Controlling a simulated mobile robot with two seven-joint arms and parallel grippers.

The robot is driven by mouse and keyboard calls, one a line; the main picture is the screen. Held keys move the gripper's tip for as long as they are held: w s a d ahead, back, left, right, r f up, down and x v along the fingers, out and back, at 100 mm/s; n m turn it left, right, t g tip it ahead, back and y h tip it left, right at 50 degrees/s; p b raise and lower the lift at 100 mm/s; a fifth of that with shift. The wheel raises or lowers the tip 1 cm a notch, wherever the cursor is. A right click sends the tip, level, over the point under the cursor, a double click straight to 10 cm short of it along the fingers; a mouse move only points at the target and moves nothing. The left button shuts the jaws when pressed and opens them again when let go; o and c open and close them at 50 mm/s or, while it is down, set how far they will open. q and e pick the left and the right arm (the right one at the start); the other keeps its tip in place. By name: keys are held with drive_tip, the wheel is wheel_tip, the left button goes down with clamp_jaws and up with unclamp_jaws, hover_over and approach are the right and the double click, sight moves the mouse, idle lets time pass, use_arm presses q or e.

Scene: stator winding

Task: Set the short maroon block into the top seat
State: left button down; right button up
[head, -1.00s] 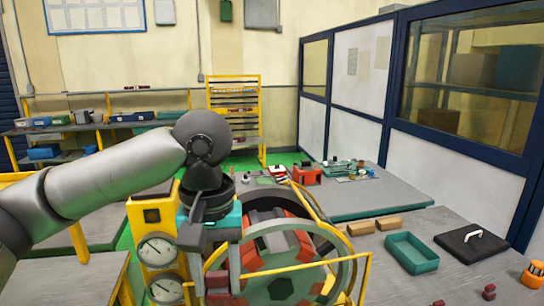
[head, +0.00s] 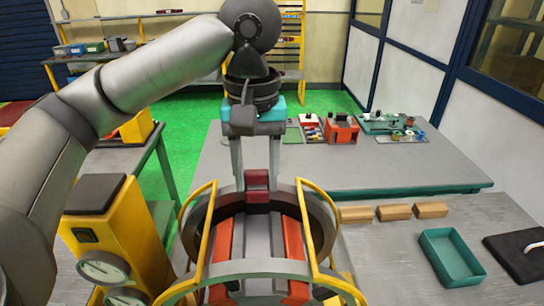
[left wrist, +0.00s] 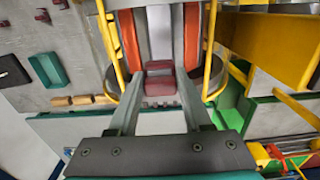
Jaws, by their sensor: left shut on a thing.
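The short maroon block (head: 257,183) is between the fingers of my left gripper (head: 257,176), which is shut on it and points down. In the left wrist view the block (left wrist: 160,78) sits between the fingertips. It is at the far rim of the stator ring (head: 322,225). A grey strip (head: 258,245) runs along the ring between two orange-red strips (head: 294,250). The block lines up with the grey strip. I cannot tell whether the block touches the ring. The top seat itself is not clearly distinguishable. My right gripper is not in view.
Yellow guard rails (head: 205,235) flank the ring, close to the gripper. A yellow gauge cabinet (head: 118,235) stands at left. A teal tray (head: 452,257), tan blocks (head: 393,212) and a black plate lie on the right table. Loose maroon blocks (left wrist: 13,72) show in the wrist view.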

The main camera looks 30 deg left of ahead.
sight(255, 201)
use_arm(q)
drive_tip(key=shift+s+f, duration=0.1)
drive_tip(key=shift+f, duration=0.2)
drive_tip(key=shift+s+f, duration=0.15)
drive_tip(key=shift+f, duration=0.35)
drive_tip(key=shift+s+f, duration=0.15)
drive_tip(key=shift+f, duration=0.35)
wheel_tip(255, 201, down, 4)
drive_tip(key=shift+w+f, duration=0.1)
drive_tip(key=shift+f, duration=0.75)
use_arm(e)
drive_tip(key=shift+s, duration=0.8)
use_arm(q)
drive_tip(key=shift+f, duration=0.25)
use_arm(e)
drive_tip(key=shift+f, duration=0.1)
use_arm(q)
drive_tip(key=shift+f+b, duration=0.4)
drive_tip(key=shift+f, duration=0.75)
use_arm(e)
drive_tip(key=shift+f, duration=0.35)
use_arm(q)
drive_tip(key=shift+f, duration=0.25)
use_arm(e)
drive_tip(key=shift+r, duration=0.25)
